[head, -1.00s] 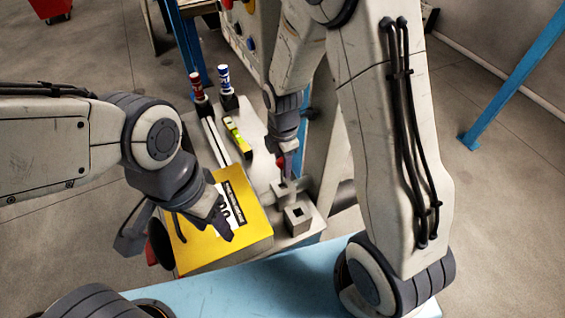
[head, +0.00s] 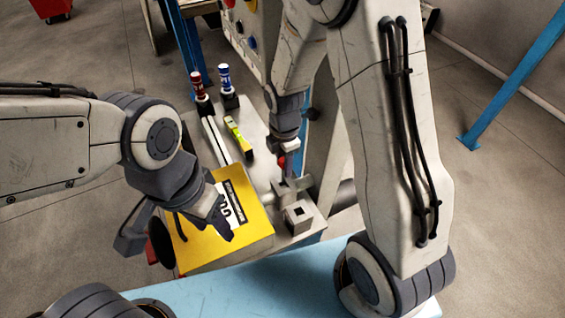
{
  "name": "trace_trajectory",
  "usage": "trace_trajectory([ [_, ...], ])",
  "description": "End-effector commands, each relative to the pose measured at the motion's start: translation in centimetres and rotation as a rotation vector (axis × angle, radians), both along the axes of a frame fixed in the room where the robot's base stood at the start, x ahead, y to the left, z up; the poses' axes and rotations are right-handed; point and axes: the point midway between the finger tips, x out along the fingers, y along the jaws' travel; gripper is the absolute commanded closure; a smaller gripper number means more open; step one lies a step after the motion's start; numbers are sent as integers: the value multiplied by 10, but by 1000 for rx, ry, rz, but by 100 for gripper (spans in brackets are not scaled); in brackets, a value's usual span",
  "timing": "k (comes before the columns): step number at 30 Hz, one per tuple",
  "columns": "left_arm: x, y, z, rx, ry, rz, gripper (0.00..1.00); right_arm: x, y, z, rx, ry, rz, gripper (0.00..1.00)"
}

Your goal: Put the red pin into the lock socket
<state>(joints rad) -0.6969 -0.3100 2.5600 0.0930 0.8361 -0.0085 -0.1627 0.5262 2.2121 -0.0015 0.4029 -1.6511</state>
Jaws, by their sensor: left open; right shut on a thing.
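My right gripper (head: 283,168) is shut on the red pin (head: 281,161), of which only a small red part shows between the fingers. It is just above the rear of two grey blocks (head: 284,197) at the right edge of the bench top. The front grey block (head: 298,218) has a square hole in its top. I cannot tell which block is the lock socket, or whether the pin's hidden lower end touches the rear block. My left gripper (head: 180,228) is open over the yellow box with a black-and-white label (head: 255,235), holding nothing visible.
A red-topped bottle-like item (head: 198,88) and a blue-topped one (head: 225,78) stand at the back of the bench. A yellow-green level-like tool (head: 239,137) lies in front of them. A grey frame post stands close right of my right gripper. A light blue surface (head: 260,285) is in front.

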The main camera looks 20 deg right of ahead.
Motion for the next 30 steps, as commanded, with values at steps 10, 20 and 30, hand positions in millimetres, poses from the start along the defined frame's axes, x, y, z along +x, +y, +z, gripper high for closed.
trace_trajectory([
  [10,0,0,-1,0,0,0,48,-3,-4,-4,-2,11,-8,100],
  [20,0,0,-7,0,0,0,48,-3,-4,-12,-2,12,-8,100],
  [30,0,0,-15,0,0,0,48,-3,-4,-22,-3,11,-6,100],
])
